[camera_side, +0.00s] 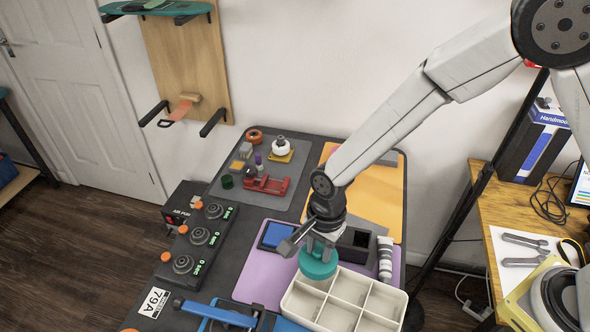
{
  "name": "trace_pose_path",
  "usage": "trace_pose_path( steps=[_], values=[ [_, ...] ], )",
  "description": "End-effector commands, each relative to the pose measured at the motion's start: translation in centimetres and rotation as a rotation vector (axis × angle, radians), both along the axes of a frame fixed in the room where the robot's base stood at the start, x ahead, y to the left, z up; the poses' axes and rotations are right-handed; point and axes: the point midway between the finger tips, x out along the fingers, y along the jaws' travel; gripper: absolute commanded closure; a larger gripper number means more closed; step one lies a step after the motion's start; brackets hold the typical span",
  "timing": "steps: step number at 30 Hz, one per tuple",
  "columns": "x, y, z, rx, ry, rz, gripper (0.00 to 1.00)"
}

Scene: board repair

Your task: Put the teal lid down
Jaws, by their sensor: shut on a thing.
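The teal lid (318,264) is a round disc held under my gripper (318,247). My gripper points down and is shut on the lid. The lid hangs over the back left part of a white compartment tray (346,303) and overlaps its rim in the picture. I cannot tell whether it touches the tray. The undersides of the lid and the fingertips are hidden.
A red vise (266,184) is farther back. Dial units (199,236) line the left edge.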

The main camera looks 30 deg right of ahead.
Motion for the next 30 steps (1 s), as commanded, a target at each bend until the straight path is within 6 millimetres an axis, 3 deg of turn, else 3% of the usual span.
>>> trace_pose_path(
  steps=[6,14,20,30],
  values=[
    [-2.3,2.0,-0.2,0.004,-0.001,0.164,1.0],
    [-2.6,2.3,-0.3,0.005,-0.001,0.194,1.0],
    [-1.8,2.8,-0.7,0.005,0.0,0.192,1.0],
    [1.6,4.7,-2.5,0.005,-0.001,0.191,1.0]
  ],
)
